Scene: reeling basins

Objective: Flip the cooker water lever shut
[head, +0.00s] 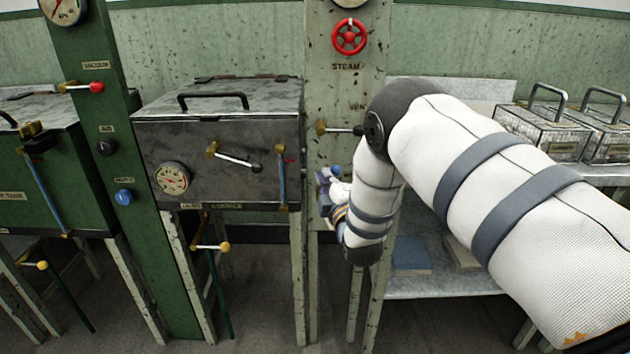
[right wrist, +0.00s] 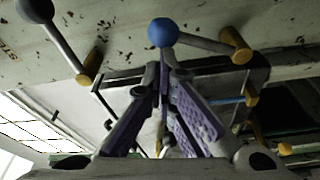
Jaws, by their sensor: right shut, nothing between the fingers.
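The cooker (head: 217,120) is a dark grey metal box with a gauge and a lidded top, left of a pale post (head: 345,85). The water lever shows best in the right wrist view: a blue ball knob (right wrist: 163,32) on a grey rod that runs right to a brass pivot (right wrist: 236,45). In the head view a bit of blue (head: 337,171) shows by the gripper at the post. My right gripper (head: 325,184) is shut and empty there. In the right wrist view its purple-padded fingers (right wrist: 166,72) meet just below the blue knob; I cannot tell if they touch. My left gripper is not in view.
A black-knobbed vent lever (head: 340,130) sits on the post close above my right gripper, below the red steam wheel (head: 349,37). A blue door handle bar (head: 282,180) stands on the cooker's right side. My right arm covers much of the shelf at right.

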